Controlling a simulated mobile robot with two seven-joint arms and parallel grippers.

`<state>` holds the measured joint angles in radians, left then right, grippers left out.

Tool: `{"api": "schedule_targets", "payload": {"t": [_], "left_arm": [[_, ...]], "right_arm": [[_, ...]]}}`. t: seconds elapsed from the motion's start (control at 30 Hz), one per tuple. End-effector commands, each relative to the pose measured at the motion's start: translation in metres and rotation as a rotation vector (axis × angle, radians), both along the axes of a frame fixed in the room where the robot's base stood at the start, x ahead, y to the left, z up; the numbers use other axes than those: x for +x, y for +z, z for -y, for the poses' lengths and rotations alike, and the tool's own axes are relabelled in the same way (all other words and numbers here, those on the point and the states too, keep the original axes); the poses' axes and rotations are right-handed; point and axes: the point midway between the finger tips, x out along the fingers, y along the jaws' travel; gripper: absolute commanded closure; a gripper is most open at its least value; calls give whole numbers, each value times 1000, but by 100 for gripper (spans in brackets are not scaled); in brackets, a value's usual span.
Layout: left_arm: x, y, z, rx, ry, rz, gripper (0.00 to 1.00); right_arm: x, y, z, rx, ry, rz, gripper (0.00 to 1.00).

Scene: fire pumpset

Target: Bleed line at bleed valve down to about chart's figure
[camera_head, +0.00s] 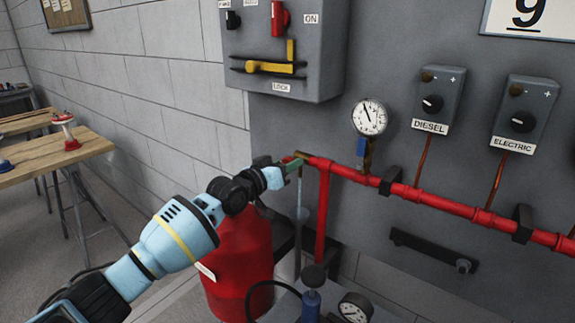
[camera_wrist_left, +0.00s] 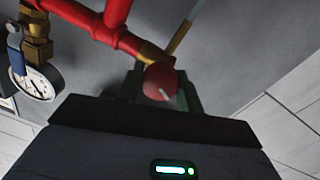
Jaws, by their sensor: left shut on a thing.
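My left gripper (camera_head: 290,164) is at the left end of the red pipe, shut on the bleed valve. In the left wrist view, the valve's round red knob (camera_wrist_left: 161,81) sits between the fingers, with a brass outlet (camera_wrist_left: 181,38) beyond it. A thin pale line (camera_head: 299,203) runs down below the valve; I cannot tell whether it is water or a tube. The white line gauge (camera_head: 370,117) stands on the pipe right of the valve, its needle pointing up and slightly left. A small blue lever (camera_head: 361,147) is below its dial. My right gripper is not in view.
A grey control box (camera_head: 290,85) hangs above the valve. DIESEL (camera_head: 440,98) and ELECTRIC (camera_head: 521,112) switch boxes are right of the gauge. A red tank (camera_head: 238,262) and a second gauge (camera_head: 355,307) are below. A wooden table (camera_head: 88,150) stands left.

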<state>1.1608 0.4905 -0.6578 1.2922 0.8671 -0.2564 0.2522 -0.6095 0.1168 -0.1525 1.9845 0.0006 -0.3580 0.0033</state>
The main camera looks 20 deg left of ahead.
Motion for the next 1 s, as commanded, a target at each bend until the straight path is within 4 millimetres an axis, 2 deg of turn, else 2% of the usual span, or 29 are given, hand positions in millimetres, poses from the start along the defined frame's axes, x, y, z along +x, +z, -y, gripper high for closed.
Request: {"api": "schedule_targets", "payload": {"t": [0.27,0.5,1.0], "left_arm": [[0,-1,0,152,0,54,87],[0,0,0,361,0,130,87],[-1,2,1,788,0,286,87]], "right_arm": [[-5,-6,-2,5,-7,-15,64],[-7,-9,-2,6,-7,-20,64],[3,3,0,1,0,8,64]]}}
